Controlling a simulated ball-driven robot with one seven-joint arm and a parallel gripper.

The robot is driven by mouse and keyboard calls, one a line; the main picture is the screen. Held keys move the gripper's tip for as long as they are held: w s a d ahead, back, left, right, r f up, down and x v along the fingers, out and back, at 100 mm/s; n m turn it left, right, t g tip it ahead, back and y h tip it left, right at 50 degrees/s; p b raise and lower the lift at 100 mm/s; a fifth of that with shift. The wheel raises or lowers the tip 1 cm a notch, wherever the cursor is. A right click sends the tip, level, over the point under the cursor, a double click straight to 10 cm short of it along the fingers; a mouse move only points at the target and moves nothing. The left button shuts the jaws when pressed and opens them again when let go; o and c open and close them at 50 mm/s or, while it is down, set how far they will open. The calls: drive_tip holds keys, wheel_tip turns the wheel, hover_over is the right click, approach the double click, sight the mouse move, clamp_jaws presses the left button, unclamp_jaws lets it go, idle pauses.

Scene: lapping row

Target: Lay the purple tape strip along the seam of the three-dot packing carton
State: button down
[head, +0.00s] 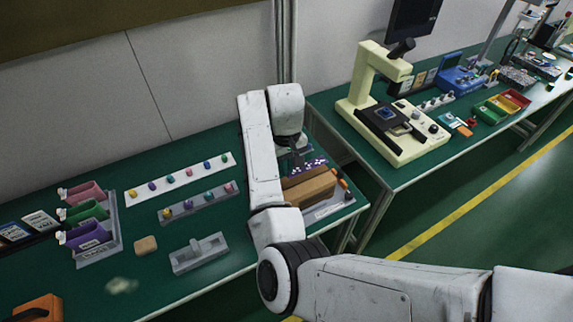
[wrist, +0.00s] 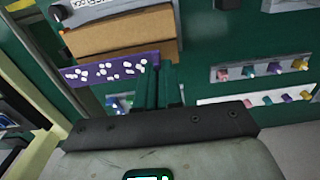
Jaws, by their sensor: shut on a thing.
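The purple tape strip (wrist: 85,73), marked with white spots, shows in the wrist view with one end at my gripper (wrist: 160,78). My gripper's dark green fingers are shut on that end. In the head view the strip (head: 308,165) is partly hidden behind my arm, by the far side of the brown carton. The carton (head: 312,189) stands on the right end of the green bench. It also shows in the wrist view (wrist: 125,36), just beyond the strip. I cannot tell whether they touch. I cannot make out the carton's dots or its seam.
Two racks of coloured knobs, one white (head: 178,179) and one grey (head: 198,203), lie left of my arm. A grey fixture (head: 199,254) and a tan block (head: 145,245) sit nearer the front. Coloured bins (head: 85,215) stand left. A cream machine (head: 398,140) occupies the neighbouring bench.

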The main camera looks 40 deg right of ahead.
drive_tip(key=shift+f+b, duration=2.35)
drive_tip(key=shift+f, duration=0.7)
drive_tip(key=c, duration=1.2)
unclamp_jaws()
wheel_tip(320, 180, up, 11)
drive_tip(key=shift+f+p, duration=0.1)
drive_tip(key=shift+p, duration=0.55)
